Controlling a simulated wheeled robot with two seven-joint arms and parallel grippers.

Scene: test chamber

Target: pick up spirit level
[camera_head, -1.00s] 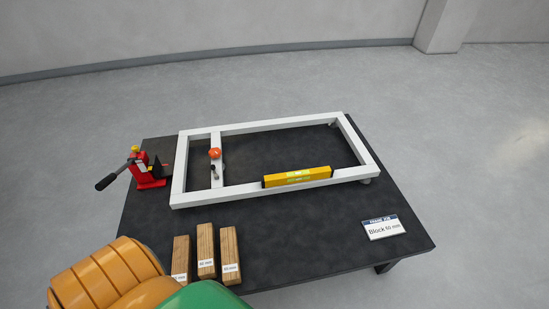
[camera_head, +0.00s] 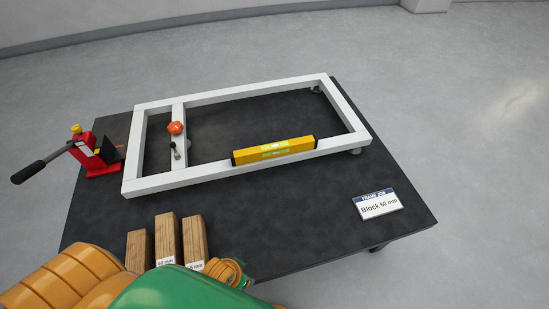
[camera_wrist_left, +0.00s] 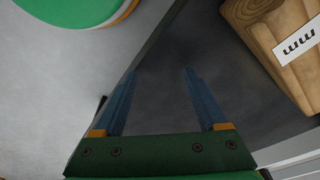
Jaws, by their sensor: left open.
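The yellow spirit level (camera_head: 273,150) rests along the near rail of the white frame (camera_head: 160,181) on the dark table, right of the rail's middle. In the left wrist view, my left gripper (camera_wrist_left: 156,75) is open with its two blue fingers apart and nothing between them. It is over the table's edge, beside a wooden block (camera_wrist_left: 275,45). In the head view only my green and orange arm shows at the bottom left; the gripper's fingers are hidden there. The spirit level is not seen in the wrist view. My right gripper is in neither view.
Several wooden blocks (camera_head: 167,238) with labels stand at the table's near left. A red jack (camera_head: 97,155) with a black handle is at the left edge. A sign reading "Block 60 mm" (camera_head: 378,204) is at the right. The dark table (camera_head: 290,215) is clear between blocks and sign.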

